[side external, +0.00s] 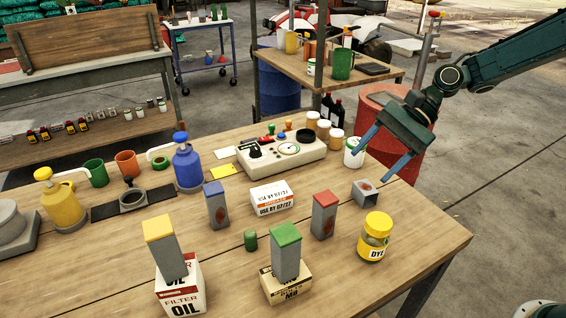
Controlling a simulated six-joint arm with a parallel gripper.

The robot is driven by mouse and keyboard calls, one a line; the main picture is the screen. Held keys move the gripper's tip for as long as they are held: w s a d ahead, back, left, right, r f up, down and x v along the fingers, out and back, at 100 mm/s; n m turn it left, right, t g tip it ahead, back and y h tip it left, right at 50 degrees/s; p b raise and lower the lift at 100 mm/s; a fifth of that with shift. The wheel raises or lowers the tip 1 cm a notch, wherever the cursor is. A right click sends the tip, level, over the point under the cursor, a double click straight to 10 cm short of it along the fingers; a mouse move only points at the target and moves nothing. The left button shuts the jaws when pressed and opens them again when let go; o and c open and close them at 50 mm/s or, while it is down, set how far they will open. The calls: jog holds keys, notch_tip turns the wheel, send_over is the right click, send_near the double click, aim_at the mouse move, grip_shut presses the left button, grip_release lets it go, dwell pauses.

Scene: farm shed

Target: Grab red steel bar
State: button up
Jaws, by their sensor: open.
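The red steel bar (323,217) is a grey upright block with a red top and a rusty patch on its side. It stands on the wooden table (400,258), right of centre in the side external view. My gripper (381,158) is above the table's right edge, up and to the right of the red bar. Its two blue fingers are spread apart with nothing between them, and it does not touch the bar.
A green-topped bar (285,255) and a yellow-topped bar (164,247) stand on boxes at the front. A blue-topped bar (216,204) stands left. A yellow-lidded jar (374,238), a small grey block (364,193) and a white box (272,198) surround the red bar.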

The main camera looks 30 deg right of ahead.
jog(key=w+d+f+m+g+y, duration=0.1)
jog(key=w+f+m+y, duration=0.2)
jog(key=f+m+y, duration=0.1)
jog(key=shift+d+f+m+y, duration=0.25)
jog(key=shift+f+m, duration=0.65)
jog(key=shift+f, duration=0.5)
jog(key=shift+w+a, duration=0.1)
send_near(317, 213)
jog(key=shift+x, duration=2.25)
jog(key=shift+w+a, duration=0.1)
jog(key=shift+x, duration=2.5)
jog(key=shift+f, duration=0.1)
